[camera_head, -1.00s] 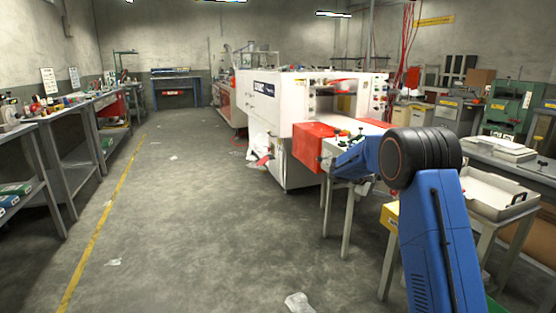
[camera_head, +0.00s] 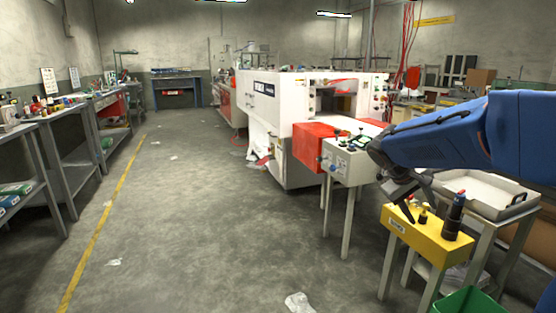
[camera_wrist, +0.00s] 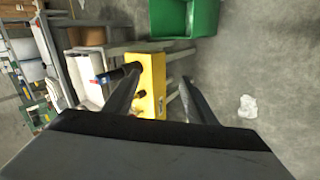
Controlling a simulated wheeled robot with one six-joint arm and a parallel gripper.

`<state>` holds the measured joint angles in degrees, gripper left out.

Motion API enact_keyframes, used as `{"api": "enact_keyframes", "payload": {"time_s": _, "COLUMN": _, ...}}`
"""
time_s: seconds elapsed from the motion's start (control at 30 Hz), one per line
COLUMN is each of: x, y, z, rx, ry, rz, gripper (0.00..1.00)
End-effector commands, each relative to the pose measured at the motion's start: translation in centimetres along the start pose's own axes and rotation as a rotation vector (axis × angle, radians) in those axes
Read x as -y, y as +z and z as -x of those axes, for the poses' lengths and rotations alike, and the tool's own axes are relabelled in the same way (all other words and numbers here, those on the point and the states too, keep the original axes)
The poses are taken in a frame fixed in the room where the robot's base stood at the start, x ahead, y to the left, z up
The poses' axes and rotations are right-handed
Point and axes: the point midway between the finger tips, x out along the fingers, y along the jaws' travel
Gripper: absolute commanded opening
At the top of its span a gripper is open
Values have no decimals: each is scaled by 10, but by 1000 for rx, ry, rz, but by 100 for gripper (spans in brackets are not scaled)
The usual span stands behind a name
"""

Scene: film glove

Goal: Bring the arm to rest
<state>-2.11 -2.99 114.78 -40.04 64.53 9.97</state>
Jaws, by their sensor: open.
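My arm (camera_head: 450,130) is blue and reaches in from the right edge of the head view. It ends in my dark gripper (camera_head: 406,205), which points down over the yellow block (camera_head: 400,238) on a stand. In the wrist view my gripper (camera_wrist: 159,78) is open, its two dark fingers spread apart. Nothing shows held between them. The yellow block (camera_wrist: 152,98) appears behind the gap between the fingers. I cannot tell how far above the block the fingertips are.
A dark bottle (camera_head: 453,215) stands on the yellow block. A green bin (camera_head: 468,303) is below it, and a white tray (camera_head: 485,200) lies behind. A white machine (camera_head: 290,110) stands further back. Benches (camera_head: 50,135) line the left. The middle floor is open, with paper scraps.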

Motion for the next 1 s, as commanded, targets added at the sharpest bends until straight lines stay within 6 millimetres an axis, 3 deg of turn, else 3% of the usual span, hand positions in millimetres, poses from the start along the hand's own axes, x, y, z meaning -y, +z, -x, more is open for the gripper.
{"api": "enact_keyframes", "payload": {"time_s": 0.1, "x": 11, "y": 37, "z": 14, "rx": -22, "ry": -62, "rz": -31, "gripper": 51}}
{"api": "enact_keyframes", "payload": {"time_s": 0.4, "x": 49, "y": 118, "z": 39, "rx": -81, "ry": -219, "rz": -98, "gripper": 51}}
{"api": "enact_keyframes", "payload": {"time_s": 1.0, "x": 146, "y": 256, "z": 64, "rx": -231, "ry": -513, "rz": -236, "gripper": 51}}
